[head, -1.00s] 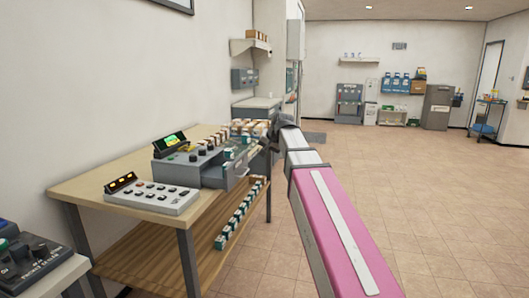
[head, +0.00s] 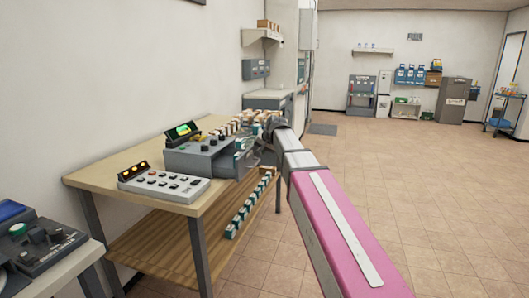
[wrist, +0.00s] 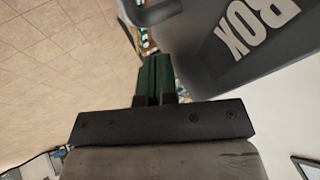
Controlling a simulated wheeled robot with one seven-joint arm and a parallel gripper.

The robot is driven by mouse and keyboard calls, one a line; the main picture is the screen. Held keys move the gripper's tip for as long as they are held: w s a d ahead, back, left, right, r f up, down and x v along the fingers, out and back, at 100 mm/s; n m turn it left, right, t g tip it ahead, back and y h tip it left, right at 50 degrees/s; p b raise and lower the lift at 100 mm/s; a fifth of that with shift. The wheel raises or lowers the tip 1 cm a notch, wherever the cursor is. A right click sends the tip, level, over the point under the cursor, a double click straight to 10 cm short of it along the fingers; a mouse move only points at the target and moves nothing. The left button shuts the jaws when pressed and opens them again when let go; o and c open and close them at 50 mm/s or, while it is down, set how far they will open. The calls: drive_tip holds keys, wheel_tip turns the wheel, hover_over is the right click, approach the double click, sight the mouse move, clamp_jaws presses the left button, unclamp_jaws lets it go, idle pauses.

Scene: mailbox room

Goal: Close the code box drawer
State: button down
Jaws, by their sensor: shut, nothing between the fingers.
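The code box (head: 195,158) is a grey unit with knobs on top and a green-lit screen behind, on the wooden table. Its drawer (head: 243,160) is at the right end, partly covered by my arm, so how far it stands out is hard to tell. In the wrist view a dark grey panel lettered "BOX" (wrist: 245,45) fills the upper right, with a rounded handle-like bar (wrist: 158,12) at the top. My gripper (wrist: 154,70) has its dark green fingers together, empty, beside this panel. Whether they touch it is unclear. In the head view my gripper is at the drawer end.
A white keypad panel (head: 165,184) sits in front of the code box. Rows of small stamps or blocks (head: 250,122) stand behind it, with more on the lower shelf (head: 175,245). A black console (head: 45,245) is at lower left. The tiled floor (head: 430,210) at right is clear.

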sight(238, 150)
drive_tip(key=w+a, duration=0.1)
drive_tip(key=a, duration=0.2)
drive_tip(key=w+a, duration=0.1)
drive_tip(key=a, duration=0.3)
drive_tip(key=w+a, duration=0.1)
drive_tip(key=a, duration=0.2)
drive_tip(key=shift+w+a, duration=0.25)
drive_tip(key=shift+w, duration=0.15)
